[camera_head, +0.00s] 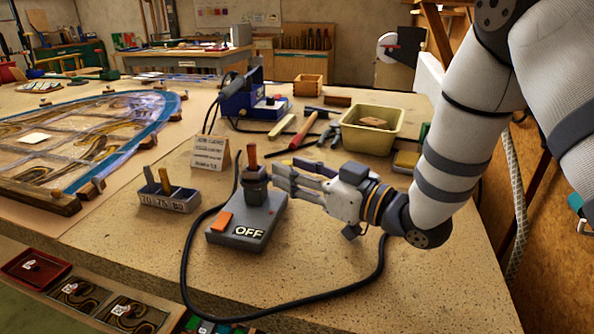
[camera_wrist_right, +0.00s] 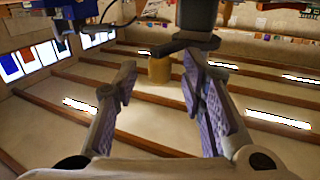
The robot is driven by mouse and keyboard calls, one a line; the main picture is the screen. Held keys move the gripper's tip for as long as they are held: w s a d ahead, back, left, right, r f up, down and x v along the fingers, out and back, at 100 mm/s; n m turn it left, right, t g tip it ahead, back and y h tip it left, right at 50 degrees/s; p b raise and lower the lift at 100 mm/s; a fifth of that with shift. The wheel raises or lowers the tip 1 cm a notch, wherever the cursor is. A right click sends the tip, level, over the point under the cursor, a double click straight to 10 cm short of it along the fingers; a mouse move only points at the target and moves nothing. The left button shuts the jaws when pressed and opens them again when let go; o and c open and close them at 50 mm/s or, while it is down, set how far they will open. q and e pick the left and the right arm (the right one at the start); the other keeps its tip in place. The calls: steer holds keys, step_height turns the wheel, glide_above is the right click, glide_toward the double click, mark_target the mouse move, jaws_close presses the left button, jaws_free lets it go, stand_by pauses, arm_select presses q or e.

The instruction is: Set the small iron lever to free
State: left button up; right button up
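A grey box marked OFF (camera_head: 248,224) stands on the bench with an orange rocker (camera_head: 222,220) on its left part. A dark upright post (camera_head: 255,183) rises from its back, with an orange-brown handle (camera_head: 252,158) on top. I cannot tell which part is the lever. My right gripper (camera_head: 280,184) is open, its fingertips close to the post's right side; whether they touch is unclear. In the right wrist view a dark block (camera_wrist_right: 185,44) and a tan cylinder (camera_wrist_right: 160,69) show beyond and between the spread fingers (camera_wrist_right: 160,90). My left gripper is not in view.
A small grey holder (camera_head: 168,200) stands left of the box, before a lettered card (camera_head: 210,152). A black cable (camera_head: 300,302) loops around the front. A yellow bin (camera_head: 371,130) and hand tools lie behind. A leaded panel (camera_head: 80,150) fills the left.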

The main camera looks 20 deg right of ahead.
jaws_close()
steer(key=shift+w, duration=0.1)
